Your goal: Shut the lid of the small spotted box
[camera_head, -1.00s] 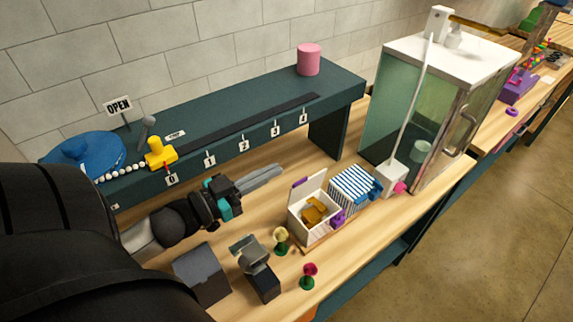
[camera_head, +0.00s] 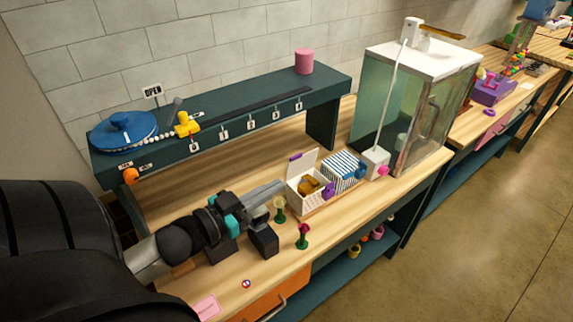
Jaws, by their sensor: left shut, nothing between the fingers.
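A small white box (camera_head: 302,204) stands on the wooden bench, right of centre. Its lid (camera_head: 302,166) stands up, open, with a purple tab at the top. An amber thing (camera_head: 310,186) lies inside, and a purple part (camera_head: 328,191) shows at the box's right. I cannot make out spots on it at this size. My left gripper (camera_head: 281,187) is shut and empty, its long grey fingers pointing right. Its tips are close to the box's left side; I cannot tell whether they touch. My right gripper is not in view.
A blue-striped box (camera_head: 345,168) stands just right of the white box. Two small flower stands, yellow (camera_head: 279,204) and magenta (camera_head: 303,232), are in front. A dark block (camera_head: 264,240) stands below my gripper. A teal shelf (camera_head: 230,125) runs behind; a glass cabinet (camera_head: 415,110) stands right.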

